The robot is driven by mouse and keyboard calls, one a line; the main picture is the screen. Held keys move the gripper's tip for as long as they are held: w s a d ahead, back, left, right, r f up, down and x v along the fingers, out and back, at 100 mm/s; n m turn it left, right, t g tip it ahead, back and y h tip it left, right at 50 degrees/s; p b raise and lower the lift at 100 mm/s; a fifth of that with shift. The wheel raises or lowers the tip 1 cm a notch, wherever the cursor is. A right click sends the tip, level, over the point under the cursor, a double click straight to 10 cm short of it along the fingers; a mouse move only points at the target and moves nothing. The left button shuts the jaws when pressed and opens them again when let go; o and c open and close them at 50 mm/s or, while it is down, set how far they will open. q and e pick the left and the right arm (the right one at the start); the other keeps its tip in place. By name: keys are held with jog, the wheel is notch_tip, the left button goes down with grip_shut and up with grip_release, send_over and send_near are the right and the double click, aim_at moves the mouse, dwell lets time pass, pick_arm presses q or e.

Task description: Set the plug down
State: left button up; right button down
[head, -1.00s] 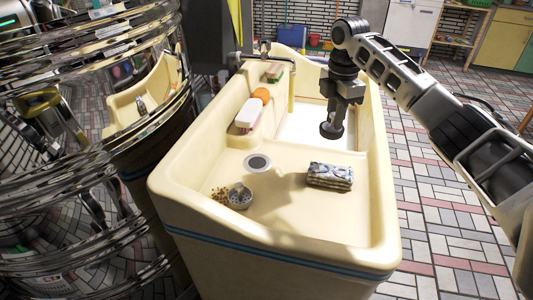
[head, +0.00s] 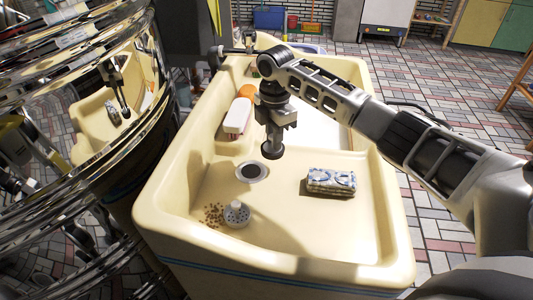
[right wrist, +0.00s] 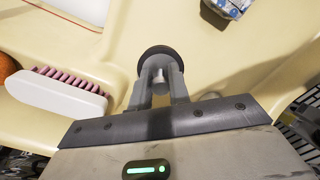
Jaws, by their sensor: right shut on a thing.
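My right gripper (head: 272,138) is shut on a dark round plug (head: 272,152). It holds the plug above the sink floor, just behind and to the right of the drain (head: 251,171) in the head view. The drain is a dark hole with a pale metal rim, and nothing covers it. In the right wrist view the plug (right wrist: 159,57) is a black disc with a light stem between the two fingers (right wrist: 158,86). My left gripper is not in view.
The cream sink (head: 300,250) holds a grey strainer (head: 237,216) beside brown crumbs (head: 212,214) and a folded patterned cloth (head: 331,181). A white brush (head: 237,117) and an orange thing (head: 246,91) lie on the left ledge. The sink floor between drain and cloth is clear.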

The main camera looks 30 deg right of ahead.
aim_at(266, 149)
jog(key=shift+a+f, duration=0.8)
jog(key=shift+f, duration=0.1)
jog(key=shift+a+f, duration=0.15)
jog(key=shift+f, duration=0.8)
jog(key=shift+a+f, duration=0.1)
jog(key=shift+f, duration=0.8)
jog(key=shift+f, duration=0.2)
jog(key=c, duration=1.3)
grip_release()
jog(key=shift+r, duration=0.1)
notch_tip(266, 149, up, 12)
jog(key=shift+r, duration=0.1)
